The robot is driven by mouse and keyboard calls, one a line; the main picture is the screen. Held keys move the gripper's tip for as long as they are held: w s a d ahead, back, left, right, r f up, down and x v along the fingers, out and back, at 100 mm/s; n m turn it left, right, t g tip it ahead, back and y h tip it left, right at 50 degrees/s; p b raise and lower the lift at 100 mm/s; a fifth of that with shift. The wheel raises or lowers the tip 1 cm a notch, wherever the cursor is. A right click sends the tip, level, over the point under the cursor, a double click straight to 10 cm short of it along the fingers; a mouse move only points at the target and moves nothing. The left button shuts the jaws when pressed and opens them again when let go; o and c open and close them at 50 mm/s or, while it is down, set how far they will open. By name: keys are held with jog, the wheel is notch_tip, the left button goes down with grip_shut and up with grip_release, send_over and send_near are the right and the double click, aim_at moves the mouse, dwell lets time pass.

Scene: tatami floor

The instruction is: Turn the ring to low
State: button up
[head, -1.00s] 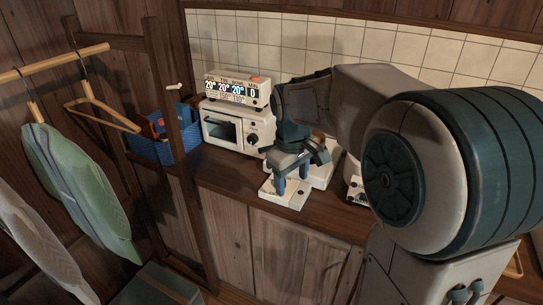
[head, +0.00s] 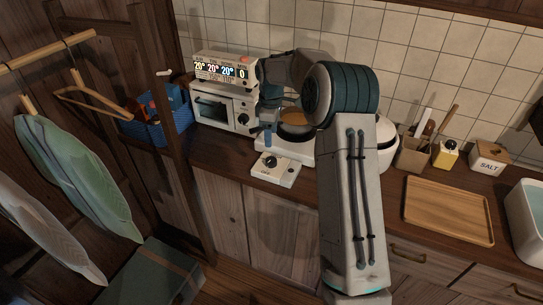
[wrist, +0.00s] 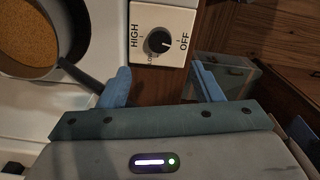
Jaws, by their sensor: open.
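The ring's control is a black round knob (wrist: 160,41) on a small white box (wrist: 177,18) marked HIGH, LOW and OFF. Its pale pointer mark appears to face OFF. In the head view the box (head: 285,178) sits at the counter's front edge, before the white hob (head: 299,151). A pan (wrist: 28,58) with brown-orange contents stands on the ring, covering it. My gripper (wrist: 162,85) is open and empty, its blue fingers apart beside the box's lower edge in the wrist view.
A white toaster oven (head: 224,107) with a lit display unit (head: 222,69) on top stands left of the hob. A blue basket (head: 167,132) is further left. Right are utensil holders (head: 412,155), a salt box (head: 488,158) and a wooden tray (head: 448,211).

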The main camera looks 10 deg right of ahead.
aim_at(271, 160)
notch_tip(271, 160, down, 11)
jog(key=shift+r+p, duration=0.15)
jog(key=shift+p, duration=0.5)
jog(key=c, duration=1)
